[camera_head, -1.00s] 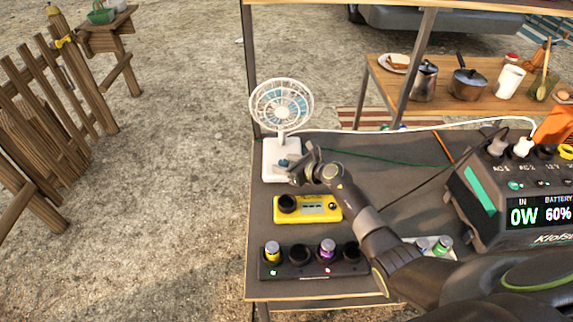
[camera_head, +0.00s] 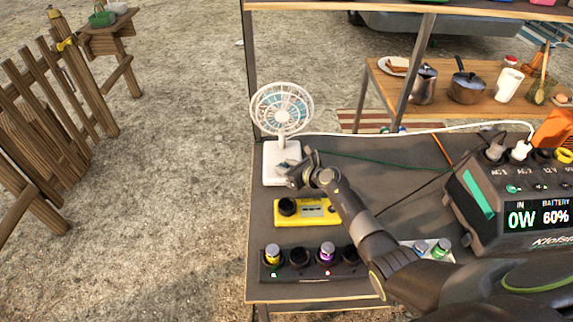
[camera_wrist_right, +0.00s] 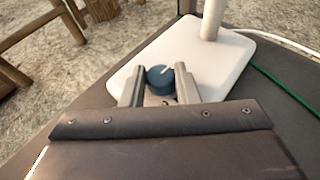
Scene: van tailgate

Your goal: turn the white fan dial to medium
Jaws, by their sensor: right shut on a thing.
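The white fan (camera_head: 282,108) stands upright at the far left corner of the dark tabletop, and its white base (camera_head: 273,152) lies flat. The blue dial (camera_wrist_right: 160,78) sits on that base, with a pale pointer line toward its upper right in the right wrist view. My right gripper (camera_head: 294,174) reaches over the base's front edge. In the right wrist view its two fingers (camera_wrist_right: 158,88) are shut on the dial, one on each side. The dial is mostly hidden in the head view. Any setting marks are too small to read. My left gripper is not in view.
A yellow device (camera_head: 307,212) with a black knob lies just in front of the fan. A black battery charger (camera_head: 313,262) is at the front edge. A large power station (camera_head: 510,190) stands to the right. A white cable runs along the back.

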